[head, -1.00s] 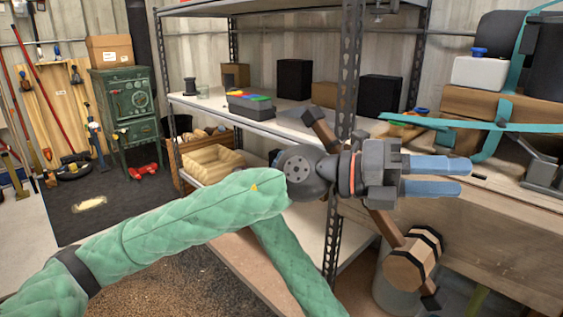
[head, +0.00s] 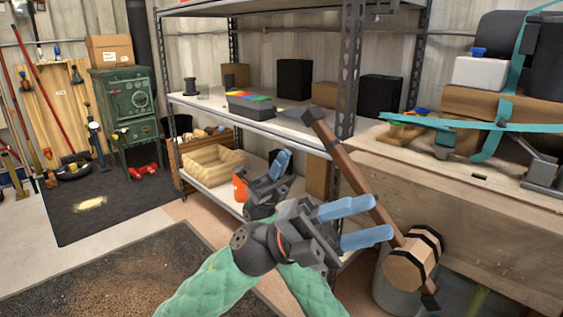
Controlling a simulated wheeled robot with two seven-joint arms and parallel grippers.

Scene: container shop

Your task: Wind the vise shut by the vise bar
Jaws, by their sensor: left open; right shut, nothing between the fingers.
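A dark grey metal piece (head: 540,172) with a slanted arm sits on the workbench at the right edge of the head view. It may be the vise, but I cannot tell for sure, and I cannot make out a vise bar. My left gripper (head: 383,218) is open and empty, its blue fingers pointing right in front of the bench and short of that metal piece. My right gripper (head: 284,157) is shut and empty, further left and behind the left one, with its fingers pointing up in front of the shelf.
A large wooden mallet (head: 405,270) with a long handle leans upright beside the workbench (head: 480,225), behind my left fingers. A metal shelf post (head: 347,80) stands close behind. Teal straps (head: 480,124) and a wooden tool (head: 405,130) lie on the bench.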

